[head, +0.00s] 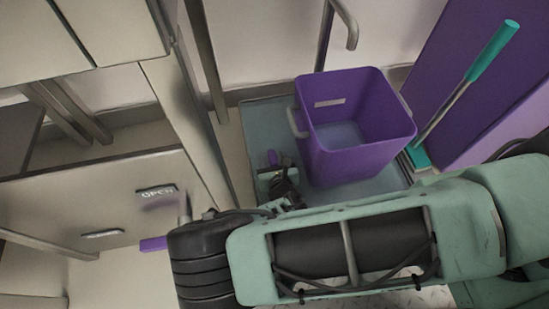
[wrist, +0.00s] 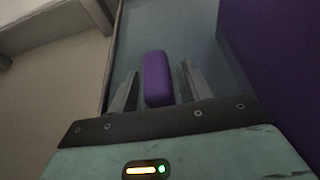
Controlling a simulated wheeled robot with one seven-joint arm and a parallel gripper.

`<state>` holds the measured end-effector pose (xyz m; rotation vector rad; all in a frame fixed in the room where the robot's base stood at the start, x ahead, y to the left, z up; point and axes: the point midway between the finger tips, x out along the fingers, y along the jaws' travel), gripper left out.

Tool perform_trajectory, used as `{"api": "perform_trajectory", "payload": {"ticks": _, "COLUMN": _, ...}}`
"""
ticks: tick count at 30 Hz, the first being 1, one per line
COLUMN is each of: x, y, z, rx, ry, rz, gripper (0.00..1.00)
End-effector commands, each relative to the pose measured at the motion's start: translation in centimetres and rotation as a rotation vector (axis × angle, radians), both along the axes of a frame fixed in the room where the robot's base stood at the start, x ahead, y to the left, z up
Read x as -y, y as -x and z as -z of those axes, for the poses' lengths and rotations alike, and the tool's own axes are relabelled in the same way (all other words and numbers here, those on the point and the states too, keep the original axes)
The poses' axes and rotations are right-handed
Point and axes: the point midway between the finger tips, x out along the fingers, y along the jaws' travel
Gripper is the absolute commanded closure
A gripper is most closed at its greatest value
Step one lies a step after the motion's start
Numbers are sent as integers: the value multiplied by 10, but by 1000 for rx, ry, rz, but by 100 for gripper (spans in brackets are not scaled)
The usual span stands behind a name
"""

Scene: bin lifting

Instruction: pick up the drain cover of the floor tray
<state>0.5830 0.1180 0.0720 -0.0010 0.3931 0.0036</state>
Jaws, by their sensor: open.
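The drain cover (wrist: 157,78) is a small purple rounded block in the wrist view, standing out against the grey-blue floor tray (wrist: 203,25). My gripper (wrist: 160,88) is open, with one finger on each side of the cover. A gap shows on each side, so it is not clamped. In the head view my gripper (head: 281,182) is low over the left part of the floor tray (head: 262,120), left of the purple bin. A bit of the cover (head: 272,158) shows beside it; the rest is hidden. I cannot tell how high the fingertips are above the tray.
A purple bin (head: 355,150) with a pale handle stands on the tray, close right of my gripper. A teal-handled brush (head: 465,85) leans at the right by a purple panel. A beige cabinet (head: 95,195) marked OPEN stands at the left. My arm hides the tray's front.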

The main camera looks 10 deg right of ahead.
Motion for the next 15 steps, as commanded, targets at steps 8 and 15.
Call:
{"api": "perform_trajectory", "payload": {"ticks": 8, "x": 0, "y": 0, "z": 0, "rx": 0, "ry": 0, "rz": 0, "gripper": 95}}
{"api": "perform_trajectory", "payload": {"ticks": 15, "x": 0, "y": -1, "z": -1, "rx": 2, "ry": -1, "rz": 0, "gripper": 100}}
